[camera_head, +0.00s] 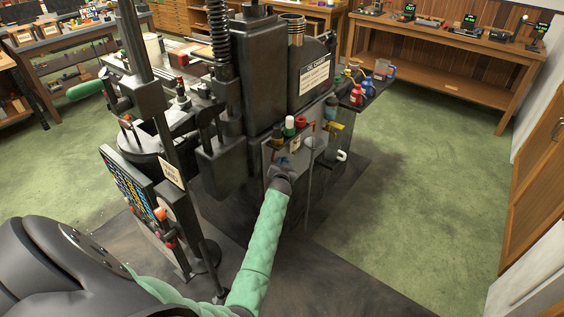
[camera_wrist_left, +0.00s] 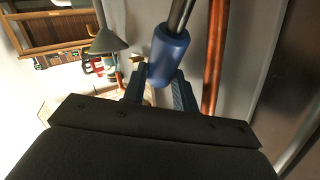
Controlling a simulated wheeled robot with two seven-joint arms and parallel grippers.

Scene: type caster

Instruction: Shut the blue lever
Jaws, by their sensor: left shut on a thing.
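The blue lever's grip (camera_wrist_left: 168,55) is a dark blue cylinder on a grey rod in the left wrist view. It sits between the two dark fingers of my left gripper (camera_wrist_left: 158,88), which is shut on it. In the head view my left gripper (camera_head: 282,170), at the end of the green-sleeved arm, is at the front panel of the black type caster (camera_head: 270,75). The gripper and wrist mostly hide the lever there. My right gripper is not in view.
A copper pipe (camera_wrist_left: 214,60) runs close beside the lever. Small levers with a white knob (camera_head: 289,126) and a red knob (camera_head: 301,121) stand just above my gripper. A white handle (camera_head: 342,155) sticks out to the right. Green floor (camera_head: 420,180) is clear on the right.

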